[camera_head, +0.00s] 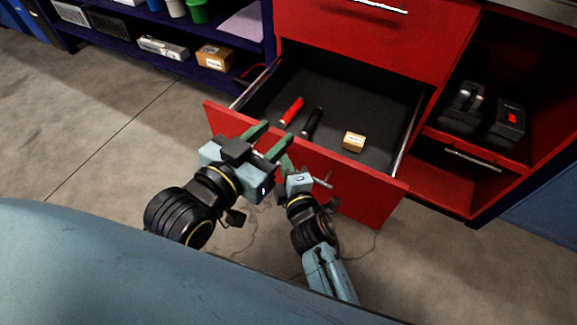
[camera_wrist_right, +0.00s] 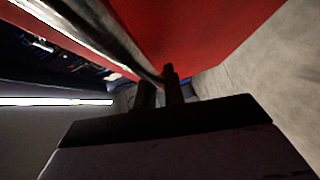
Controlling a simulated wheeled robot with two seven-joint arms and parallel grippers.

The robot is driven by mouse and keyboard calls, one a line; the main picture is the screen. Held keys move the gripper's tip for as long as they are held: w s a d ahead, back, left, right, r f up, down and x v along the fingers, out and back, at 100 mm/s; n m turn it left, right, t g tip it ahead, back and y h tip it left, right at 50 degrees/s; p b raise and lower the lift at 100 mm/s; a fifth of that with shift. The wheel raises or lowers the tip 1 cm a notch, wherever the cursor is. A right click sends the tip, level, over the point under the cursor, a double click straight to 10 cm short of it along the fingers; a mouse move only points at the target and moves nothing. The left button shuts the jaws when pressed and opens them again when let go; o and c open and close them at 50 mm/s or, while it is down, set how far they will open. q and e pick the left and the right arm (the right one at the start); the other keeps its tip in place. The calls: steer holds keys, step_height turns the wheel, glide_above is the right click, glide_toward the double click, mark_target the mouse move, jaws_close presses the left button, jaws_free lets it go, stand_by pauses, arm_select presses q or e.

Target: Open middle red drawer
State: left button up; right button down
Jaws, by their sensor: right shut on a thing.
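The middle red drawer (camera_head: 350,181) is pulled well out of the red cabinet, and its dark inside shows. A red-handled item (camera_head: 292,111), a black-handled item (camera_head: 312,122) and a small tan box (camera_head: 353,142) lie in it. My right gripper (camera_head: 287,160) is low at the drawer front, shut on the drawer's metal handle (camera_head: 322,182). In the right wrist view the handle bar (camera_wrist_right: 105,35) runs to the dark fingers (camera_wrist_right: 160,90). My left gripper (camera_head: 268,133) is open and empty, with its green fingers over the drawer's front edge. The arms hide part of the drawer front.
Another closed red drawer (camera_head: 375,35) with a handle is above. At right, an open shelf (camera_head: 480,140) holds dark items. A dark blue shelf unit (camera_head: 130,50) with boxes stands at left. The concrete floor (camera_head: 110,130) is clear at left.

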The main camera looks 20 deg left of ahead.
arm_select(q)
steer(key=shift+s+r, duration=0.1)
steer(key=shift+s, duration=0.15)
arm_select(e)
steer(key=shift+s, duration=0.25)
steer(key=c, duration=1.5)
jaws_free()
